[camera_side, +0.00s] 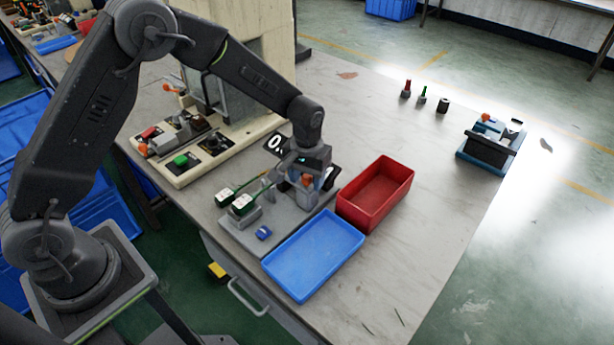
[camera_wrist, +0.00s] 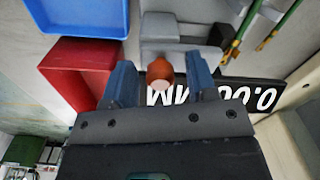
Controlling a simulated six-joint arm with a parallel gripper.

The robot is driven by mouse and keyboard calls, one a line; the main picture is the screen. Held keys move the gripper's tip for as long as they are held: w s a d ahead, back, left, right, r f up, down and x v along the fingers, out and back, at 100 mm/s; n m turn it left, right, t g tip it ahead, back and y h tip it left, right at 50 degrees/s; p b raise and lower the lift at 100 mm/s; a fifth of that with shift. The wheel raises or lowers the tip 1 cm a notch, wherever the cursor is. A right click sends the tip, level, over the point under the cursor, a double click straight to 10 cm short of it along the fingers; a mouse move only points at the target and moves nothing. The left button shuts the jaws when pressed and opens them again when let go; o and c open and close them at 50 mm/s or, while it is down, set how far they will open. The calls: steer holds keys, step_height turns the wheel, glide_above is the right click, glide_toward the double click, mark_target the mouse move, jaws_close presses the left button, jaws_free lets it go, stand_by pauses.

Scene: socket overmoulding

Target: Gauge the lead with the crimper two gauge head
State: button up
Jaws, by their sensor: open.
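The gauge station is a grey plate (camera_side: 238,237) carrying a digital display (camera_side: 273,143), which reads 0.00 MM upside down in the wrist view (camera_wrist: 222,97). An orange-red knob (camera_wrist: 160,73) on it is probably the gauge head's; it also shows in the side view (camera_side: 307,180). My gripper (camera_wrist: 160,80) is open, with one blue-grey finger on each side of the knob; I cannot tell whether they touch it. No label naming crimper two is readable.
A blue tray (camera_side: 313,232) and a red bin (camera_side: 402,190), both empty, stand close by. A cream fixture panel (camera_side: 180,178) with buttons is behind left. A blue-based fixture (camera_side: 485,160) and several small parts (camera_side: 422,95) stand farther right. The middle right table is clear.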

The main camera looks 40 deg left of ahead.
jaws_close()
stand_by(0.4)
steer(key=shift+a, duration=2.4)
jaws_free()
steer(key=shift+r, duration=0.1)
step_height(320, 180, up, 14)
